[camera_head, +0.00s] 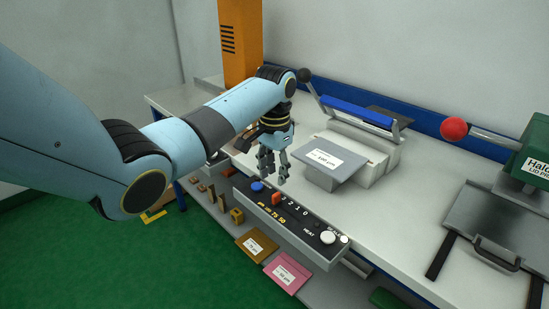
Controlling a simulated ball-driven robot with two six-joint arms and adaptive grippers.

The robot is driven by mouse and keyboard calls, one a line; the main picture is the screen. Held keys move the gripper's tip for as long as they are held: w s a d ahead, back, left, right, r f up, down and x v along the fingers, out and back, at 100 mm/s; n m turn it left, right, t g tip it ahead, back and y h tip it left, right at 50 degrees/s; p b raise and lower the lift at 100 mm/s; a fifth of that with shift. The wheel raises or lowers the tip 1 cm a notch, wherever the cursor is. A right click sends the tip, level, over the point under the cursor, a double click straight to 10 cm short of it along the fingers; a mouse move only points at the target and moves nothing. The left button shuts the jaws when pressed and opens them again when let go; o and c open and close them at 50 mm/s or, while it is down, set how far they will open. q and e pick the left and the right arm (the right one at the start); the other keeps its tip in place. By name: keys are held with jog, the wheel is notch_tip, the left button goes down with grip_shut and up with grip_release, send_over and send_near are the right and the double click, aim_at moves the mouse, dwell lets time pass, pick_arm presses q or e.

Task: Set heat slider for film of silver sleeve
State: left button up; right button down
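A grey control bar (310,248) with a dark face runs along the table's front edge. It carries a blue knob (257,187), an orange-red slider handle (277,198), a white knob (327,237) and printed numbers, with "HEAT" near the white knob. A silver-grey sleeve (325,176) with a white label lies against the pale sealer block; the label's small print seems to end in µm, its figure unclear. My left gripper (273,172) points down just above and behind the bar's left part, fingers apart and empty, apparently not touching the slider. My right gripper is out of view.
The sealer has a blue bar (357,111) and a black-knobbed lever (304,76). A brown sleeve (257,246) and a pink sleeve (286,273) lie below the front edge. A red-balled lever (454,129) and green machine (533,150) stand right. Table between is clear.

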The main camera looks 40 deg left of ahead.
pick_arm(q)
notch_tip(320, 180, up, 5)
jog(key=shift+f, duration=0.1)
dwell(0.6)
jog(key=s+d+f+b, duration=0.2)
jog(key=s+f+b, duration=0.2)
jog(key=s+f, duration=1.2)
jog(key=s+d+f+b, duration=0.3)
jog(key=s+f+b, duration=0.2)
jog(key=s+f, duration=1.1)
jog(key=s+d+f+b, duration=0.2)
jog(key=s+f+b, duration=0.2)
jog(key=s+f, duration=1.2)
jog(key=shift+d+f+t+y, duration=0.35)
jog(key=shift+f+t+y, duration=0.05)
jog(key=shift+f, duration=3.05)
